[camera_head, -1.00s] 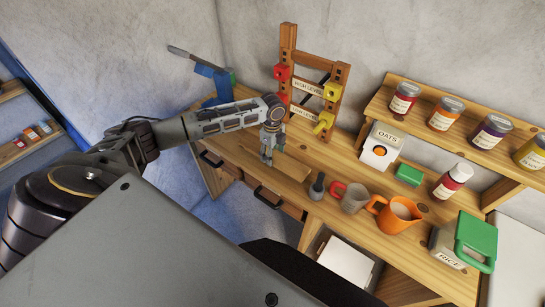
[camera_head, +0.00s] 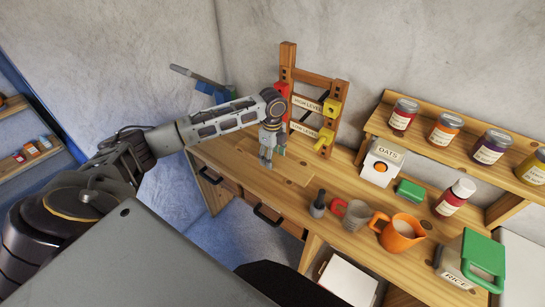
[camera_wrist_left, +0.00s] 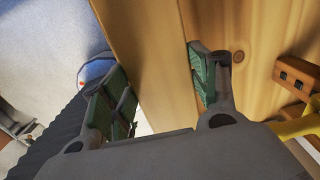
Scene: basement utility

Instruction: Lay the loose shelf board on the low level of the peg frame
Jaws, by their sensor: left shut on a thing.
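The loose shelf board (camera_head: 284,174) is a plain light-wood plank, hard to tell from the bench top in the head view. In the left wrist view the board (camera_wrist_left: 145,45) runs between the two green-padded fingers. My left gripper (camera_head: 267,158) is shut on it, over the bench in front of the peg frame; whether the board touches the bench I cannot tell. The wooden peg frame (camera_head: 287,62) stands upright at the back, with red pegs on its left, yellow pegs on its right, and high and low level labels. My arm partly hides the lower left. My right gripper is not in view.
On the wooden bench (camera_head: 345,172), right of the board, stand a dark-handled tool (camera_head: 318,205), a grey mug (camera_head: 356,214), an orange jug (camera_head: 399,234) and an oats box (camera_head: 381,162). A blue-handled tool (camera_head: 208,88) is behind my arm. Jars line a raised shelf (camera_head: 455,152).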

